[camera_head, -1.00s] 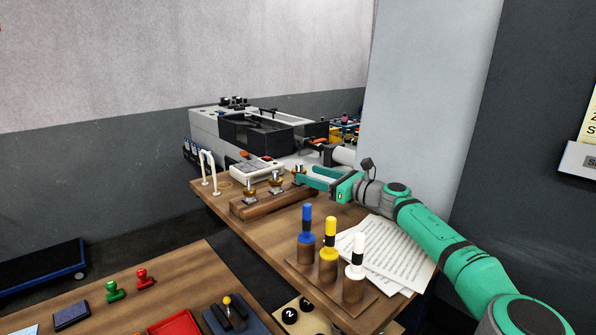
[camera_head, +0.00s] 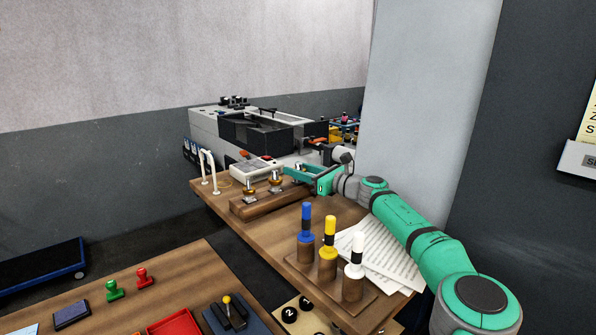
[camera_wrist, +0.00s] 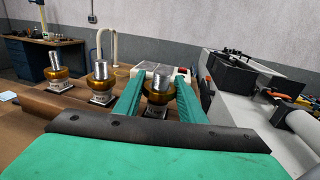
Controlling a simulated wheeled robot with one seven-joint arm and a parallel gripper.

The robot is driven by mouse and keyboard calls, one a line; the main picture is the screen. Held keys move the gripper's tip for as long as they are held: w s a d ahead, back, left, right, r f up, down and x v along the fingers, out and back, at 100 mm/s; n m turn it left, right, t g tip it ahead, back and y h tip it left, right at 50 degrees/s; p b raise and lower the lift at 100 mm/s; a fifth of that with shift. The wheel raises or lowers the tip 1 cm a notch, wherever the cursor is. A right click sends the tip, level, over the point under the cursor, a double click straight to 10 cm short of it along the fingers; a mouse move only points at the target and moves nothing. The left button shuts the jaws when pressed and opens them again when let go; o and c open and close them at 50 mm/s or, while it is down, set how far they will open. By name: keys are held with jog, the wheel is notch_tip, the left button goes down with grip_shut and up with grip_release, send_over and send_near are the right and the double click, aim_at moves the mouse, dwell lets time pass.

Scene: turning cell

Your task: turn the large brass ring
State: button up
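Three brass rings stand on posts in a row on a wooden block (camera_head: 262,207). In the wrist view the right ring (camera_wrist: 158,97) looks the largest, but it is also the nearest. The middle ring (camera_wrist: 100,83) and the left ring (camera_wrist: 57,73) stand apart from my gripper. My gripper (camera_wrist: 161,78) is open, with its green fingers on either side of the right ring. I cannot tell whether they touch it. In the head view my gripper (camera_head: 303,174) hides that ring, while the left ring (camera_head: 249,188) and middle ring (camera_head: 275,177) show.
Blue, yellow and white-topped tools (camera_head: 328,252) stand on the near part of the table, beside paper sheets (camera_head: 385,245). White hooped posts (camera_head: 207,168) are at the left edge. A grey box (camera_head: 255,167) and a machine (camera_head: 208,128) lie behind. A pale pillar (camera_head: 425,100) rises at right.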

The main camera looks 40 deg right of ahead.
jog(key=shift+m+h, duration=0.7)
jog(key=shift+h, duration=0.4)
jog(key=m+h, duration=0.1)
jog(key=h, duration=0.1)
jog(key=m+h, duration=0.2)
jog(key=h, duration=0.1)
jog(key=shift+a+r+m+h, duration=0.1)
jog(key=shift+m+h, duration=1)
jog(key=shift+h, duration=0.4)
jog(key=shift+d, duration=0.2)
jog(key=o, duration=1)
jog(key=shift+o, duration=0.2)
jog(key=shift+s, duration=0.1)
jog(key=v, duration=1)
jog(key=shift+s+a, duration=0.2)
jog(key=shift+s, duration=0.05)
